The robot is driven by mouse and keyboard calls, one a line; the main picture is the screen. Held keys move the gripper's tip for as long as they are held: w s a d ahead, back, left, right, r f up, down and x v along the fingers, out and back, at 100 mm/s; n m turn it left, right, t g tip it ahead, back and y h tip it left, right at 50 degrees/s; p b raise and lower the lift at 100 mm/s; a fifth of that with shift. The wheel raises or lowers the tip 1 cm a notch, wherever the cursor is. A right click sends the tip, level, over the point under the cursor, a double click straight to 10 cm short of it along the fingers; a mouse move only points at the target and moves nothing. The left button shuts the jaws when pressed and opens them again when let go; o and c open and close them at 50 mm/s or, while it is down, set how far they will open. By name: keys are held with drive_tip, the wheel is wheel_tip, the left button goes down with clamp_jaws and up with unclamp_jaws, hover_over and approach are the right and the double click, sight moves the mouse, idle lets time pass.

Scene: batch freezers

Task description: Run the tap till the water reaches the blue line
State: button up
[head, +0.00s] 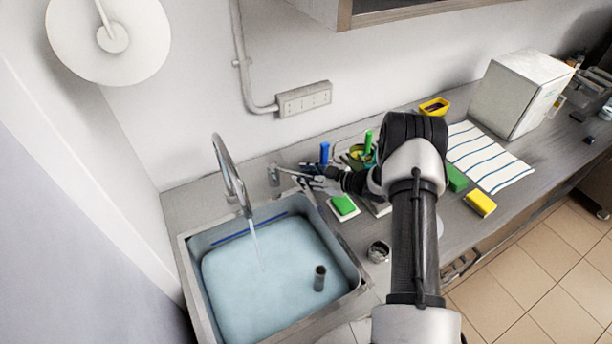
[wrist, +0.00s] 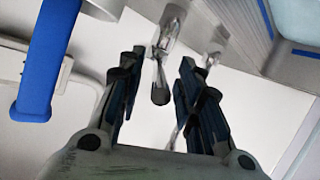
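The sink (head: 190,268) holds pale blue water (head: 255,275), and a stream (head: 255,240) runs into it from the curved tap (head: 226,172). The blue line (head: 248,228) on the sink's back wall shows, with the water surface a little below it. The line also shows in the wrist view (wrist: 305,53). A tap lever (head: 290,172) sticks out from a metal fitting right of the spout. My gripper (head: 316,176) is beside the lever's end. In the wrist view my gripper (wrist: 158,65) has its fingers apart, with a dark-tipped metal rod (wrist: 160,82), apparently the lever, between them; contact is unclear.
A dark upright pipe (head: 320,278) stands in the water. A blue-handled item (head: 324,152), also close in the wrist view (wrist: 45,62), and a green sponge (head: 343,205) are near my gripper. A yellow sponge (head: 480,203), striped cloth (head: 490,160) and white box (head: 515,95) sit right.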

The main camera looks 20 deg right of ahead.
drive_tip(key=v, duration=1.2)
idle(6.8)
